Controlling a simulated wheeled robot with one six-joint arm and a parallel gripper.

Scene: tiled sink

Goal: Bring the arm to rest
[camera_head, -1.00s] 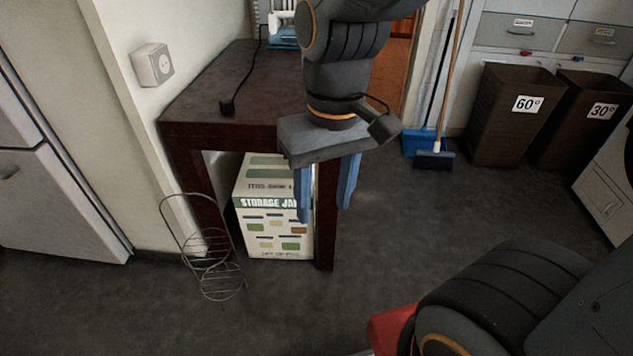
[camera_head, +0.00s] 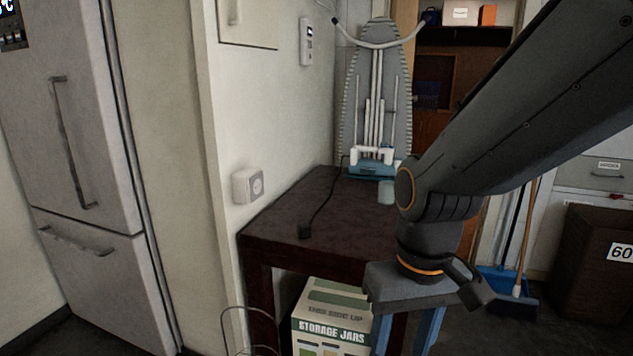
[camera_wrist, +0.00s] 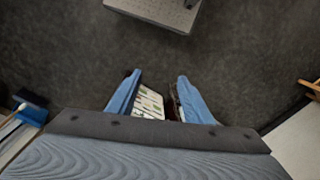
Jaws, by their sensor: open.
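My arm reaches in from the upper right of the head view and bends down at the wrist beside the dark table (camera_head: 330,207). My gripper (camera_head: 404,342) points downward in front of the table, with its two blue fingers apart and the tips at the bottom edge of the picture. In the wrist view my gripper (camera_wrist: 159,76) shows both blue fingers spread with nothing held between them. The storage jars box (camera_wrist: 150,102) shows beyond the gap between them, partly hidden.
The storage jars box (camera_head: 331,325) stands under the table. A wire rack (camera_head: 247,330) is left of it. A cup (camera_head: 387,191) and an iron (camera_head: 371,167) are on the table, before an ironing board (camera_head: 376,90).

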